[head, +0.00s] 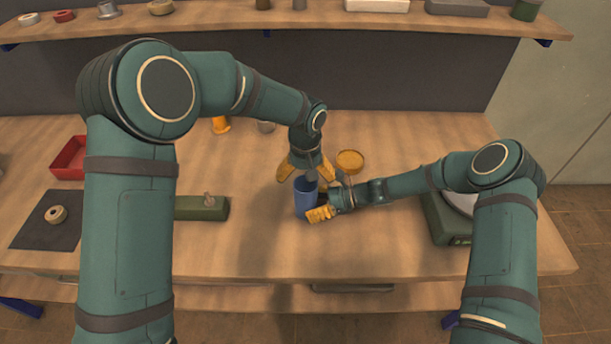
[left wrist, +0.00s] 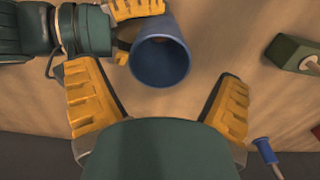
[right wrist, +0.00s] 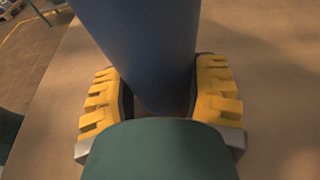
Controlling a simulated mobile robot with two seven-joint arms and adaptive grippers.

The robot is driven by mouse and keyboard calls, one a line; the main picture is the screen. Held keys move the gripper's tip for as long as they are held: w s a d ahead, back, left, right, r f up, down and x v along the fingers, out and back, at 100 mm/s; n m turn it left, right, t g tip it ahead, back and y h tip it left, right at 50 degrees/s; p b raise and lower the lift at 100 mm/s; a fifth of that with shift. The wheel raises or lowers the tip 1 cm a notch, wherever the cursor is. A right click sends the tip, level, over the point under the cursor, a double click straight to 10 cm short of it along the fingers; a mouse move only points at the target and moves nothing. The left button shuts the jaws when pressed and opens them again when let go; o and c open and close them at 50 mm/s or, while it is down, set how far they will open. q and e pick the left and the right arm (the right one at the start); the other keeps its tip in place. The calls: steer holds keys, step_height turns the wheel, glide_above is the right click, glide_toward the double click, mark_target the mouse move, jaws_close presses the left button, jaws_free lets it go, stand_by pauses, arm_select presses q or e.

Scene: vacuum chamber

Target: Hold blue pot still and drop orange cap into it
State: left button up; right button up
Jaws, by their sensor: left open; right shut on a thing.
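I cannot identify the orange cap for sure; a small orange piece (head: 221,125) stands farther back, partly hidden by my left arm.
A round yellow-orange dish (head: 350,161) lies right behind the pot. A green block (head: 202,208) with a peg is to the left, with a dark mat (head: 45,232) and red tray (head: 68,160) beyond. A green scale-like device (head: 447,222) stands at the right.

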arm_select(q)
step_height(320, 180, up, 5)
steer(key=shift+r, duration=0.1)
stand_by(0.8)
arm_select(e)
steer(key=o, duration=0.9)
